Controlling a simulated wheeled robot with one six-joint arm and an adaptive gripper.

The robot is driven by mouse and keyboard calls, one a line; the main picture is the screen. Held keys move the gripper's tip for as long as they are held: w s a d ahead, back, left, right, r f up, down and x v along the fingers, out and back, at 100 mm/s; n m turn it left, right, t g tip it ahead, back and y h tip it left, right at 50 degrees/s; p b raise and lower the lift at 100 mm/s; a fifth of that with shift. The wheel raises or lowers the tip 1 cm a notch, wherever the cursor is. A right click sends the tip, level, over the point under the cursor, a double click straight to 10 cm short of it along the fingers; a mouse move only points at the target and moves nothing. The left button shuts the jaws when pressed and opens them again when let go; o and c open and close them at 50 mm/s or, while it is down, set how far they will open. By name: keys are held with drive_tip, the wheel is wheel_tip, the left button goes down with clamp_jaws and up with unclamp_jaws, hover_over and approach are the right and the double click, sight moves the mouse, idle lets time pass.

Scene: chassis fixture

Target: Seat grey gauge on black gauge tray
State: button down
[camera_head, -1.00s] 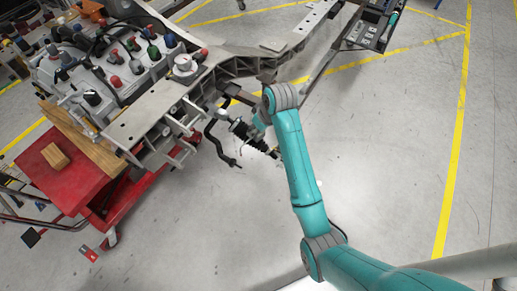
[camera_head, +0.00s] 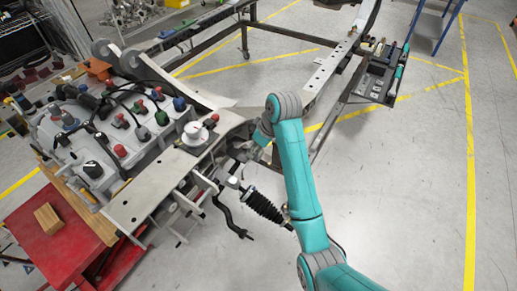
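A pale grey, round, dial-like piece (camera_head: 195,134), which looks like the grey gauge, sits on the flat plate of the chassis frame, left of my arm. The black gauge tray (camera_head: 362,97) is at the upper right, beside the far chassis rail. It holds several small grey pieces and some tool-like items. My gripper (camera_head: 247,149) is at the chassis rail, right of the round piece and apart from it. It is small and partly hidden by my teal arm, so its fingers do not show clearly.
A grey box with several coloured knobs and cables (camera_head: 110,125) stands left of the round piece. A black ribbed strut (camera_head: 264,205) hangs below the rail close to my arm. A red cart (camera_head: 55,240) with a wooden block (camera_head: 48,218) is at lower left. The floor at right is clear.

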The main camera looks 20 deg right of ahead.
drive_tip(key=shift+w+a+f, duration=0.1)
drive_tip(key=shift+w+a, duration=0.65)
drive_tip(key=shift+w, duration=0.25)
drive_tip(key=shift+w+a, duration=0.7)
drive_tip(key=shift+w, duration=0.3)
drive_tip(key=shift+f, duration=1.35)
drive_tip(key=shift+c, duration=2.2)
unclamp_jaws()
drive_tip(key=shift+s+f, duration=0.1)
